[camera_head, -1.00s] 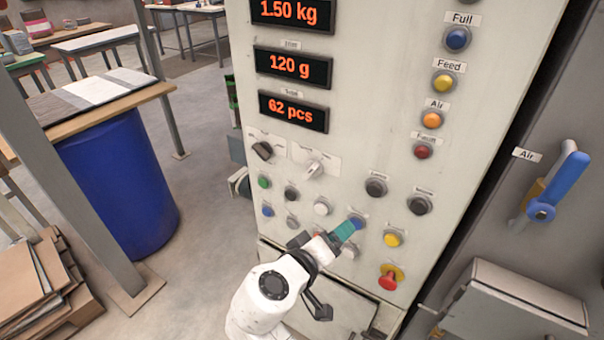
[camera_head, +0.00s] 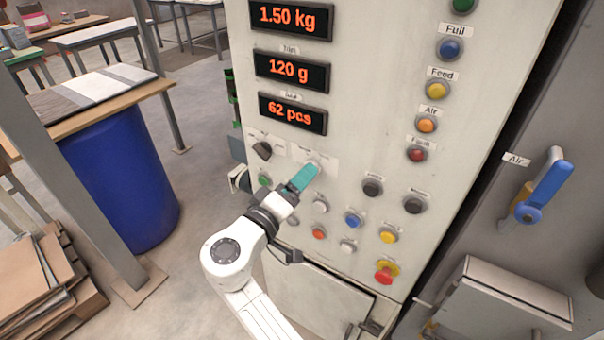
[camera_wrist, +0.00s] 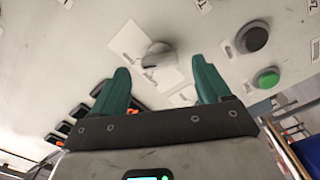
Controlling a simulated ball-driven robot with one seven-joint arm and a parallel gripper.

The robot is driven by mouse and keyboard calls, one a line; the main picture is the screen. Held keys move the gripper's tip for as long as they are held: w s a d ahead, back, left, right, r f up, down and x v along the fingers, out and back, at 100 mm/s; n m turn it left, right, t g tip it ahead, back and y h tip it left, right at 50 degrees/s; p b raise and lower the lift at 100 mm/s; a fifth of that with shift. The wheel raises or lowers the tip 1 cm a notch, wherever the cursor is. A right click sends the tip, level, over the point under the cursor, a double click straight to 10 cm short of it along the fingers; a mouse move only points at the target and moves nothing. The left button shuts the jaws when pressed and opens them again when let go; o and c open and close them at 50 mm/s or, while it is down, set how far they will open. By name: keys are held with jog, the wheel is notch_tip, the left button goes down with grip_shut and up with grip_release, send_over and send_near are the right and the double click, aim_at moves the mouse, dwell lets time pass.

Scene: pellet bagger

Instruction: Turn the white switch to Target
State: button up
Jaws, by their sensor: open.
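The white switch (camera_wrist: 157,55) is a rotary knob on a pale label plate, looking grey in the wrist view's shade. It lies just beyond and between my gripper's teal fingers (camera_wrist: 163,70), which are spread apart with nothing between them. In the head view, my gripper (camera_head: 302,177) reaches up to the panel at the switch's place, and its fingers hide most of the knob. I cannot tell whether they touch it. The wording on its plate, including Target, is too small or blurred to read.
A black switch (camera_head: 262,150) sits left of it on the panel. Buttons lie close below, among them a green one (camera_head: 265,179), a white one (camera_head: 320,205) and a blue one (camera_head: 353,220). A red stop button (camera_head: 384,277) is lower right. Displays (camera_head: 292,112) are above.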

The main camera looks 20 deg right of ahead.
jog(key=shift+x, duration=0.95)
jog(key=c, duration=1)
